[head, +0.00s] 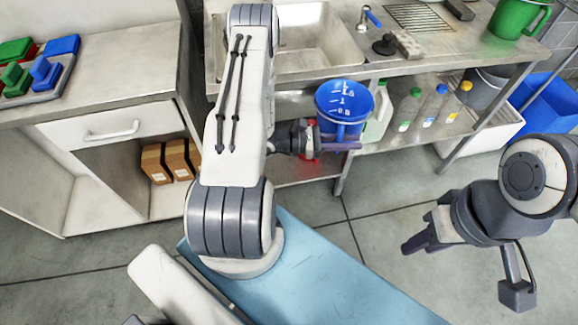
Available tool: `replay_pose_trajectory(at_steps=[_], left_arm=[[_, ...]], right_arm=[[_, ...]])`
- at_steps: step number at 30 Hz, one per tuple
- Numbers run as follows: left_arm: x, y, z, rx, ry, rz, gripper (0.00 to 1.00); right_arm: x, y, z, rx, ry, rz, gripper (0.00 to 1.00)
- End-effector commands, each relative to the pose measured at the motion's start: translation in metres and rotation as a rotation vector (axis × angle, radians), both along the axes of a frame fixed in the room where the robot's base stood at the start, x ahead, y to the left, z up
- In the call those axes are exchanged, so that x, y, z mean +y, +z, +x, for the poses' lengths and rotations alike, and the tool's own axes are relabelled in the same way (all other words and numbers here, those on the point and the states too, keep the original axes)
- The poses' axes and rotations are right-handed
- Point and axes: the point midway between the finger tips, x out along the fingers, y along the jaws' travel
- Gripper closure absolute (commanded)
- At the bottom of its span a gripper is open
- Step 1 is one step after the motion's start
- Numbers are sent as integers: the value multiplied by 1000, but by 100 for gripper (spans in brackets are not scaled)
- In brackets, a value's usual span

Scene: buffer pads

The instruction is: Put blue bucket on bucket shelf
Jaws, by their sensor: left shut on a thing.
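The blue bucket (344,99), with white level marks inside, is upright in front of the steel sink counter. My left gripper (343,145) is shut on it, low on its near side; the exact grip is partly hidden. The lower shelf (388,142) under the counter holds bottles just right of the bucket. I cannot tell whether this is the bucket shelf, or whether the bucket touches it. My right gripper (416,241) hangs above the floor at the right, apart from the bucket; its finger opening is unclear.
A white jug (379,117) and several bottles (433,105) stand right of the bucket. A green bucket (514,17) is on the counter. A blue bin (548,103) is at the right. Left, a cabinet (85,105) holds brown boxes (175,160) and colored pads.

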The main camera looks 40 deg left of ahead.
Motion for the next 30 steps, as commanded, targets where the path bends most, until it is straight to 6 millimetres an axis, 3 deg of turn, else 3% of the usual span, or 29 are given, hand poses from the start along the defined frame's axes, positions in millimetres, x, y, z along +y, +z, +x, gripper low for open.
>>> replay_pose_trajectory(at_steps=[1, 7, 15, 24, 30], left_arm=[[-1, -24, 1, -1, 5, 0, 100], [-3, -71, 5, -2, 28, 2, 100], [15, -146, 21, -2, 143, 3, 100], [33, -219, 36, -4, 260, 5, 100], [76, -261, 53, 0, 431, 15, 100]], right_arm=[[-1, -26, 1, -3, 3, -3, 64], [-4, -79, 4, -17, 17, -14, 64], [-4, -168, 5, -24, 27, -19, 64], [-5, -253, 6, -32, 35, -24, 64], [-2, -311, 2, -11, 12, -9, 64]])
